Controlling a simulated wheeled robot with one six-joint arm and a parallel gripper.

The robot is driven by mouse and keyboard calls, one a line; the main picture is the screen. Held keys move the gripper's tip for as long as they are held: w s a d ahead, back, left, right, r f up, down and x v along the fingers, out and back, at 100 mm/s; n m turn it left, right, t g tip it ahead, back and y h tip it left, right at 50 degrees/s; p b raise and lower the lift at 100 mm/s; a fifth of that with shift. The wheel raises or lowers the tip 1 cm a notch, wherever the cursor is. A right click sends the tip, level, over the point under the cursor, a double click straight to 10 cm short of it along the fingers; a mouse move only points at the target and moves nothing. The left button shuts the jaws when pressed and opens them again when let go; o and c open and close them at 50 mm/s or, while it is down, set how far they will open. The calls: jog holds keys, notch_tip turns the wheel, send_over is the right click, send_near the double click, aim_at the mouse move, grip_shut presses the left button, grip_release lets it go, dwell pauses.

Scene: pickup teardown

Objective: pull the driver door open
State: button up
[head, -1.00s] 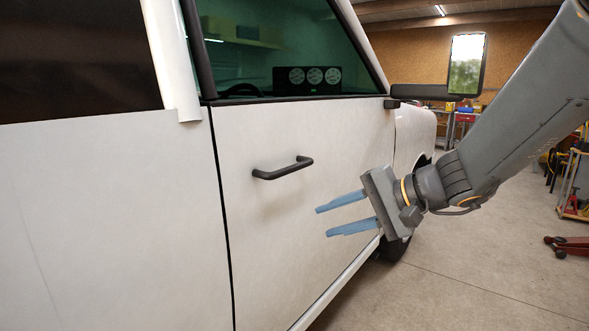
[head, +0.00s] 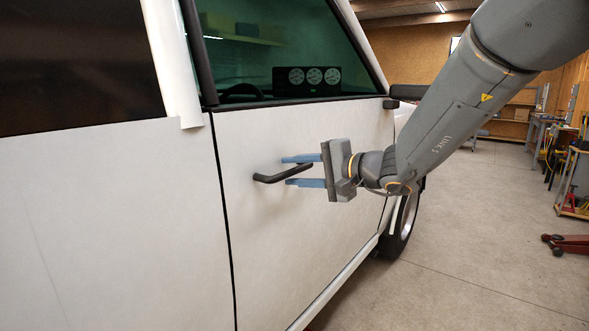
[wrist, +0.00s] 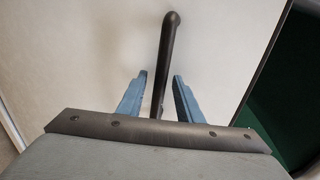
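The white driver door (head: 300,240) is shut in its frame, with a dark seam along its left edge. Its black bar handle (head: 270,178) sits below the window. My gripper (head: 292,171) is at the right end of the handle, with one blue finger above the bar and one below. In the wrist view the handle (wrist: 168,60) runs between the two fingers (wrist: 157,95), with a gap on each side. The fingers are open and do not appear to touch the bar. The handle's near end is partly hidden by my gripper.
A red jack (head: 568,244) lies on the floor at right, near a cart (head: 574,190). The concrete floor (head: 460,260) beside the truck is clear.

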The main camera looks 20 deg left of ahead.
grip_shut()
jog(key=shift+f, duration=0.1)
